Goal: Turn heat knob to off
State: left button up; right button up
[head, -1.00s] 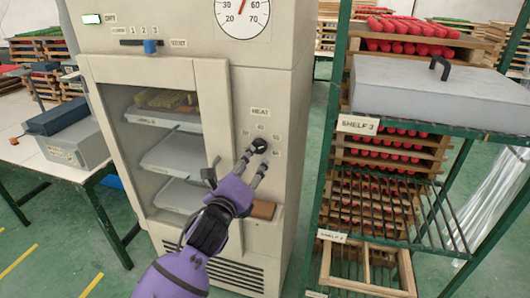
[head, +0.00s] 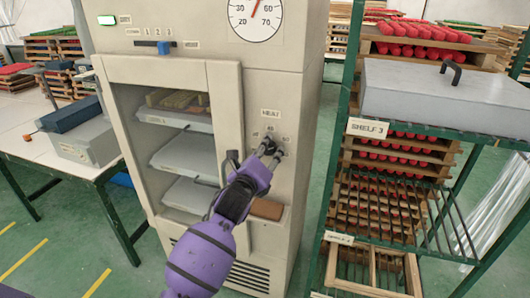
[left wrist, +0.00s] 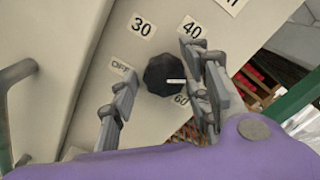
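The heat knob (left wrist: 160,74) is a dark, many-sided knob on the beige cabinet front. In the left wrist view its white mark points right, towards my right-hand finger and away from the OFF label (left wrist: 121,68). Labels 30, 40 and 60 also show around it. My left gripper (left wrist: 162,85) is open, with one finger on each side of the knob. A gap shows between the knob and the left-hand finger; contact on the other side is unclear. In the head view my left gripper (head: 270,150) partly hides the knob below the HEAT label (head: 271,113). My right gripper is not in view.
The cabinet (head: 270,85) has a glass door with a handle (head: 232,160) left of my gripper and a brown block (head: 267,208) below it. A green rack (head: 330,150) with trays stands at the right. A table (head: 100,168) stands at the left.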

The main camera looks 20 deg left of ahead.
pick_arm(q)
jog(key=c, duration=0.9)
jog(key=shift+o, duration=0.2)
